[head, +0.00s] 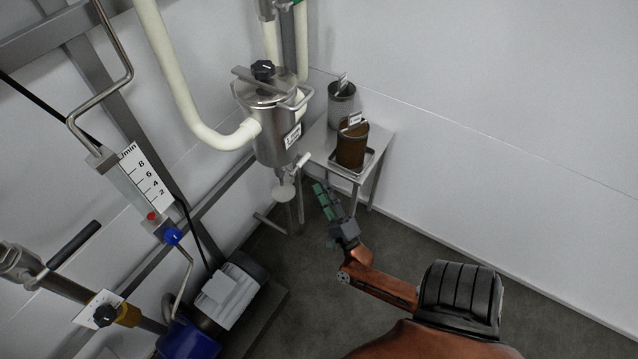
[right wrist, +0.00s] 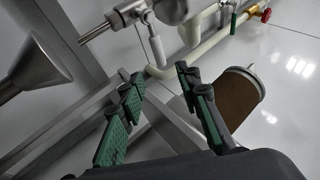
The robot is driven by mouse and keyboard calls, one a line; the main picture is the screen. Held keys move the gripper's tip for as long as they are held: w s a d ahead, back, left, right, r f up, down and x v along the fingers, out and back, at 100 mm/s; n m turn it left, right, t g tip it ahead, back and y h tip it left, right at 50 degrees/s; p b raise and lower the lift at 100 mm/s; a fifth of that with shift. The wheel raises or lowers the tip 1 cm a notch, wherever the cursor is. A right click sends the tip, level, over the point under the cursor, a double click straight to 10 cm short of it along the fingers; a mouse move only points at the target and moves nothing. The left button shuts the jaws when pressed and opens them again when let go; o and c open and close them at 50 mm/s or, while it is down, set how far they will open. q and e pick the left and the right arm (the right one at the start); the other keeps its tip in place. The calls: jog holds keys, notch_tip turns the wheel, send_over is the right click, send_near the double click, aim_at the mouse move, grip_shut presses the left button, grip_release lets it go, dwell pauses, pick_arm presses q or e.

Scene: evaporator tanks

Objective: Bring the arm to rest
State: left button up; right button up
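My right gripper (head: 323,196) reaches up from the lower right in the head view, with green finger pads. It hangs in the air just in front of the small steel table and right of the tank's bottom outlet. In the right wrist view its two fingers (right wrist: 160,85) stand well apart with nothing between them, so it is open and empty. My left gripper does not show in either view.
A steel tank (head: 275,125) with a black knob hangs on the wall. The small table (head: 338,160) bears a brown container (head: 352,147) and a grey container (head: 341,105). A flow meter (head: 143,180) and a pump (head: 228,297) stand left. Floor at lower centre is clear.

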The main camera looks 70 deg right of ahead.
dwell(0.5)
